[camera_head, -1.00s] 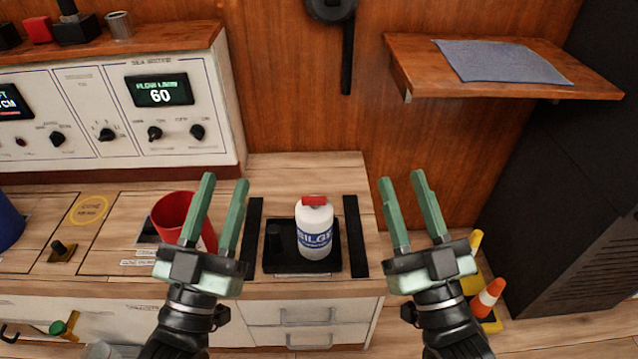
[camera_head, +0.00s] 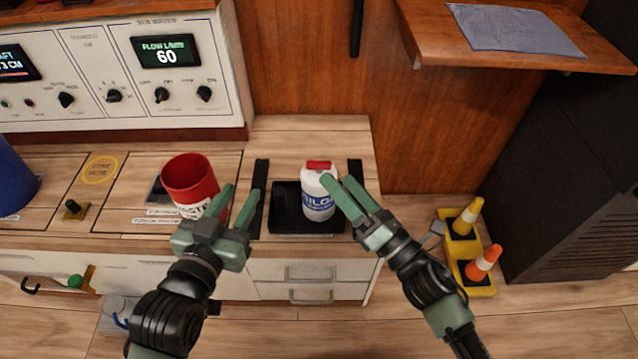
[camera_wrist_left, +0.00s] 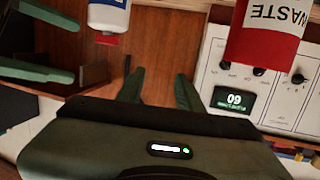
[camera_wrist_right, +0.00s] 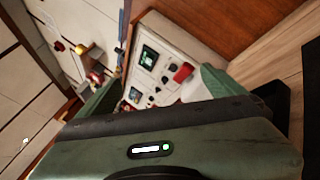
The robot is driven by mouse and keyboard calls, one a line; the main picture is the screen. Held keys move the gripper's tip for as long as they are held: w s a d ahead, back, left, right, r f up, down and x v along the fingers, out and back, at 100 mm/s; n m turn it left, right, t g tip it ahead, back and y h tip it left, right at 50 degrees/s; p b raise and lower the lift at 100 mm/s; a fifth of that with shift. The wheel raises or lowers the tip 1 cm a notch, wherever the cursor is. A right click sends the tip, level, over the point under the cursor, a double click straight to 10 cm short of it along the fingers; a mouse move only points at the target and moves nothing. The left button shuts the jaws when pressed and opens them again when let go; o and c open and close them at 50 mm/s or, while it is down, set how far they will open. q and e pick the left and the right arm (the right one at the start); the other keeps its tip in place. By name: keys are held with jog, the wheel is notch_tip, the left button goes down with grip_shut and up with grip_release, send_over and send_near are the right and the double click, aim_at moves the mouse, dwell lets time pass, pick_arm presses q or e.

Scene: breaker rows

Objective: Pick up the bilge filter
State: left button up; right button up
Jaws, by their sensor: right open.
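The bilge filter (camera_head: 318,204) is a white bottle with a red cap and a blue label. It stands upright in a black tray (camera_head: 283,225) on the wooden counter. It also shows at the top of the left wrist view (camera_wrist_left: 107,14). My right gripper (camera_head: 339,178) is open, its fingers pointing up-left and overlapping the bottle's right side in the head view. I cannot tell whether they touch it. My left gripper (camera_head: 241,190) is open and empty, left of the tray and in front of the red waste container (camera_head: 190,179).
A control panel (camera_head: 160,85) stands behind the counter at left. A wooden shelf (camera_head: 480,50) with a grey cloth (camera_head: 515,29) is at upper right. A blue container (camera_head: 12,180) is at far left. Cones (camera_head: 482,262) in yellow trays stand on the floor at right.

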aim_at(319, 184)
jog(key=f+n+g, duration=0.1)
jog(key=f+n, duration=0.1)
jog(key=n, duration=0.1)
jog(key=w+f+n+g, duration=0.1)
jog(key=f+n, duration=0.2)
jog(key=n, duration=0.1)
jog(key=w+f+n+g, duration=0.1)
jog(key=f+n, duration=0.2)
jog(key=shift+f+n+h+p, duration=0.2)
jog(key=shift+n+h+p, duration=0.1)
jog(key=shift+p, duration=0.05)
jog(key=x, duration=0.7)
jog(key=shift+w+f, duration=0.15)
jog(key=shift+f, duration=0.05)
grip_shut()
pick_arm(q)
jog(key=f, duration=0.1)
jog(key=s+f+g, duration=0.1)
jog(key=a+f+g, duration=0.1)
jog(key=shift+s+f+y, duration=0.2)
jog(key=shift+f+y, duration=0.15)
jog(key=shift+y, duration=0.05)
pick_arm(e)
jog(key=shift+r, duration=0.15)
